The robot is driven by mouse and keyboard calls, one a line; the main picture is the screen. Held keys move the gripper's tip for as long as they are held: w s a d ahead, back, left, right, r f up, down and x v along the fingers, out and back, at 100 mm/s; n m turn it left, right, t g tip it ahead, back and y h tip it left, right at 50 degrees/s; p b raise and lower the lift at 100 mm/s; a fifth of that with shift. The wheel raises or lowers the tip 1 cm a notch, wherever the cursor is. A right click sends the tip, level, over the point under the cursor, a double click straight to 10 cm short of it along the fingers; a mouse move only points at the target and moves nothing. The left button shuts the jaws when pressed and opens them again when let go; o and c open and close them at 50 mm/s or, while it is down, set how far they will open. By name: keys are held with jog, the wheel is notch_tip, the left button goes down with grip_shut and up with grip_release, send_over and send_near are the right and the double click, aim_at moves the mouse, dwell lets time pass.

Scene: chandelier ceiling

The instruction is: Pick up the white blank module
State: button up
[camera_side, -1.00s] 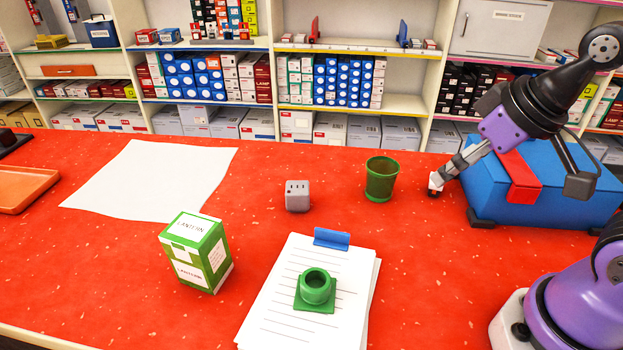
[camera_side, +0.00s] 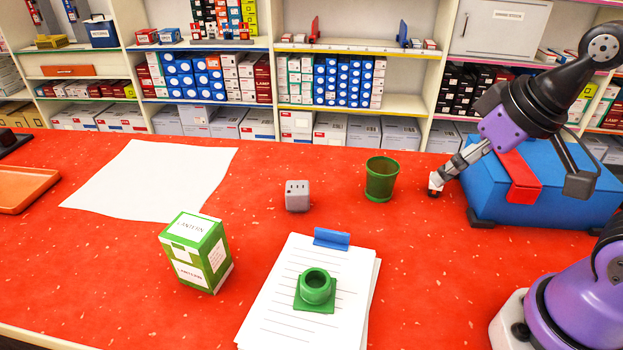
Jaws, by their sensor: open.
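I cannot make out a plainly white blank module on the table. A small light grey cube (camera_side: 297,196) with dark slots near its top stands in the middle of the table; I cannot tell whether it is the module. My gripper (camera_side: 435,189) is open and points down and left, at the right of the table, just right of the green cup. It is well to the right of the grey cube and apart from it. Nothing shows between its small fingers.
A green cup (camera_side: 381,180) stands between the cube and my gripper. A blue toolbox (camera_side: 553,190) is behind my arm. A green lantern box (camera_side: 197,252), a clipboard (camera_side: 262,318) bearing a green flanged part (camera_side: 315,290), a white sheet (camera_side: 150,178) and an orange tray (camera_side: 22,188) lie around.

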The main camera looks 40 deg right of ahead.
jog(key=w+d+f+n+g, duration=0.2)
jog(key=w+d+f, duration=0.1)
jog(key=d, duration=0.2)
jog(key=w+d+f+n+g, duration=0.1)
jog(key=w+d+f+n, duration=0.1)
jog(key=w+d+f, duration=0.1)
jog(key=w+d+f+n+g, duration=0.2)
jog(key=d+f, duration=0.3)
jog(key=d, duration=0.3)
jog(key=shift+w+g, duration=0.3)
jog(key=shift+w, duration=0.45)
jog(key=f, duration=0.5)
jog(key=shift+w+d+f, duration=0.1)
jog(key=shift+w+f, duration=0.15)
jog(key=shift+w, duration=0.05)
jog(key=c, duration=1.1)
jog(key=shift+c, duration=0.2)
